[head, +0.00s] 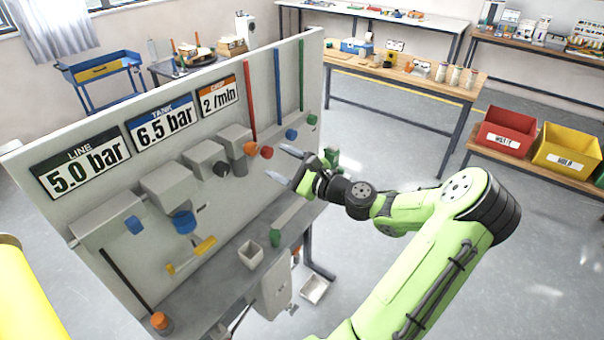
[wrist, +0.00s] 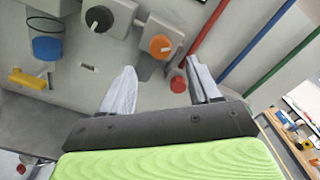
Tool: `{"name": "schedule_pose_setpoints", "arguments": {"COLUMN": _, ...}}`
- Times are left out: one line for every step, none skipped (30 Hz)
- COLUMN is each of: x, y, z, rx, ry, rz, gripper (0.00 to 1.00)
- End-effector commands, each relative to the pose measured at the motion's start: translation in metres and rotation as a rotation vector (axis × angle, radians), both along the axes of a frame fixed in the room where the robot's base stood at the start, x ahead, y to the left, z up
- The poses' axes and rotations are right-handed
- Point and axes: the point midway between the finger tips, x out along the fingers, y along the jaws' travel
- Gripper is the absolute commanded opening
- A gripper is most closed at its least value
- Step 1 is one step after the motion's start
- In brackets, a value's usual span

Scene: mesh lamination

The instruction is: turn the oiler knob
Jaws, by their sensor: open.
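An orange knob (head: 251,149) sits on a grey unit at the right of the upright panel, below the orange "2 /min" sign (head: 219,96); I take it as the oiler knob. It also shows in the wrist view (wrist: 160,46), beyond and between my fingertips. A dark knob (head: 222,170) is to its left, also in the wrist view (wrist: 98,19). A small red knob (head: 267,152) is to its right. My gripper (head: 277,162) is open and empty, its fingers pointing at the panel, apart from the knobs. In the wrist view the right fingertip is close to the red knob (wrist: 178,84).
A blue knob (head: 183,222) and yellow lever (head: 205,246) are lower left on the panel. Red (head: 250,93), blue and green pipes rise at the right. A bench ledge (head: 228,275) runs below with a small grey cup (head: 250,254). Open floor lies right of it.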

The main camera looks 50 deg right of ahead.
Motion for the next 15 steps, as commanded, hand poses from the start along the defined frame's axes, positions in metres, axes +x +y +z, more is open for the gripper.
{"name": "schedule_pose_setpoints", "arguments": {"x": -0.015, "y": -0.002, "z": -0.002, "rx": 0.000, "ry": 0.003, "rz": -0.006, "gripper": 0.62}}
{"name": "schedule_pose_setpoints", "arguments": {"x": -0.024, "y": -0.002, "z": -0.002, "rx": 0.000, "ry": 0.003, "rz": -0.006, "gripper": 0.62}}
{"name": "schedule_pose_setpoints", "arguments": {"x": -0.034, "y": -0.002, "z": -0.001, "rx": 0.000, "ry": 0.002, "rz": -0.005, "gripper": 0.62}}
{"name": "schedule_pose_setpoints", "arguments": {"x": -0.042, "y": -0.003, "z": -0.001, "rx": 0.000, "ry": 0.002, "rz": -0.005, "gripper": 0.62}}
{"name": "schedule_pose_setpoints", "arguments": {"x": -0.048, "y": -0.002, "z": -0.001, "rx": 0.000, "ry": 0.002, "rz": -0.004, "gripper": 0.62}}
{"name": "schedule_pose_setpoints", "arguments": {"x": -0.057, "y": -0.002, "z": -0.001, "rx": 0.000, "ry": 0.001, "rz": -0.003, "gripper": 0.62}}
{"name": "schedule_pose_setpoints", "arguments": {"x": -0.062, "y": -0.002, "z": -0.001, "rx": 0.000, "ry": 0.001, "rz": -0.003, "gripper": 0.62}}
{"name": "schedule_pose_setpoints", "arguments": {"x": -0.066, "y": -0.002, "z": -0.001, "rx": 0.000, "ry": 0.002, "rz": -0.003, "gripper": 0.62}}
{"name": "schedule_pose_setpoints", "arguments": {"x": -0.071, "y": -0.002, "z": -0.001, "rx": -0.001, "ry": 0.001, "rz": -0.002, "gripper": 0.62}}
{"name": "schedule_pose_setpoints", "arguments": {"x": -0.073, "y": -0.002, "z": 0.000, "rx": -0.001, "ry": 0.000, "rz": 0.000, "gripper": 0.62}}
{"name": "schedule_pose_setpoints", "arguments": {"x": -0.076, "y": -0.002, "z": 0.000, "rx": -0.001, "ry": -0.001, "rz": 0.001, "gripper": 0.62}}
{"name": "schedule_pose_setpoints", "arguments": {"x": -0.077, "y": -0.002, "z": 0.000, "rx": -0.001, "ry": -0.001, "rz": 0.001, "gripper": 0.62}}
{"name": "schedule_pose_setpoints", "arguments": {"x": -0.078, "y": -0.002, "z": 0.000, "rx": -0.001, "ry": 0.000, "rz": 0.001, "gripper": 0.62}}
{"name": "schedule_pose_setpoints", "arguments": {"x": -0.078, "y": -0.002, "z": 0.000, "rx": -0.001, "ry": 0.000, "rz": 0.001, "gripper": 0.62}}
{"name": "schedule_pose_setpoints", "arguments": {"x": -0.078, "y": -0.002, "z": 0.000, "rx": -0.001, "ry": -0.001, "rz": 0.002, "gripper": 0.62}}
